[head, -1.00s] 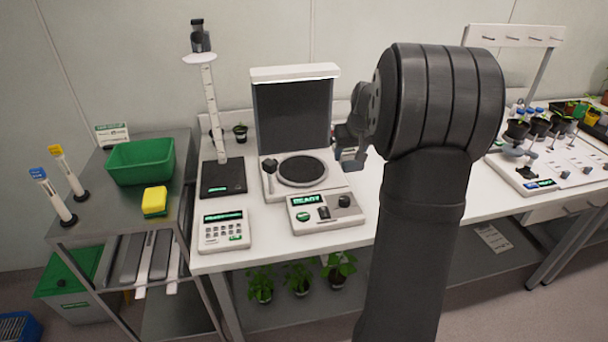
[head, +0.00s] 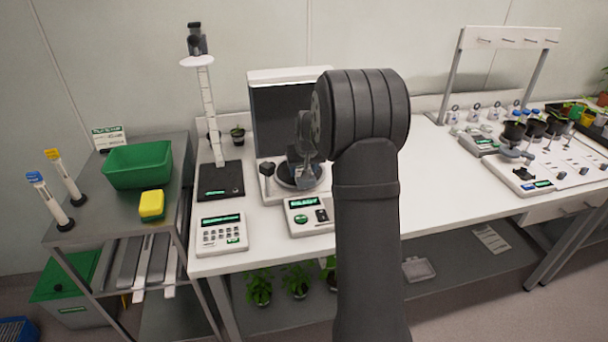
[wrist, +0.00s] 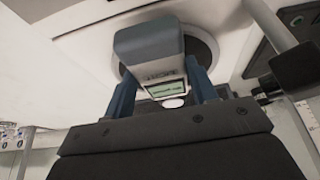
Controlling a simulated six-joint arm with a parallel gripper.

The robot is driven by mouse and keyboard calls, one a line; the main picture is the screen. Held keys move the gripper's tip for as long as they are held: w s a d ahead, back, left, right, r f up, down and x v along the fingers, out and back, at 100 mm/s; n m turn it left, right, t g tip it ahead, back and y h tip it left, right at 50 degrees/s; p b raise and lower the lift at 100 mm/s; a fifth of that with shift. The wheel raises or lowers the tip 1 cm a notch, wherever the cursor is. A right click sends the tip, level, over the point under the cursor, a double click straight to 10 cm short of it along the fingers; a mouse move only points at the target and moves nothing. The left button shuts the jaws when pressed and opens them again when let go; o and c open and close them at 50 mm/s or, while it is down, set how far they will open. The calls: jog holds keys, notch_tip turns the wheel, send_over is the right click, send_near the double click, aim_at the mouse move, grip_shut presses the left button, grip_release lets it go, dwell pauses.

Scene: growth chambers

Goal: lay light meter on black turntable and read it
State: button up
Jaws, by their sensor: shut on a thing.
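My gripper (wrist: 163,88) is shut on the light meter (wrist: 150,48), a grey and blue-grey body with a small green-lit screen and a pale round part. Its blue fingers sit on either side of the meter in the wrist view. The black turntable (wrist: 207,45) shows behind the meter there, partly covered by it. In the head view my gripper (head: 304,165) is over the turntable (head: 284,182) in the white imaging station. My arm hides part of the disc and most of the meter. I cannot tell whether the meter touches the disc.
A dark upright panel (head: 280,115) stands behind the turntable, and a short dark-headed post (head: 267,172) stands at its left. A control box (head: 303,217) is in front. A black scale-like base with a tall post (head: 221,181) is to the left.

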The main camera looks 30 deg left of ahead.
jog(key=shift+f, duration=1.05)
jog(key=shift+f, duration=0.2)
jog(key=o, duration=1.1)
jog(key=shift+r, duration=0.3)
jog(key=v, duration=1.1)
jog(key=shift+s+d+r, duration=0.15)
jog(key=shift+r, duration=0.15)
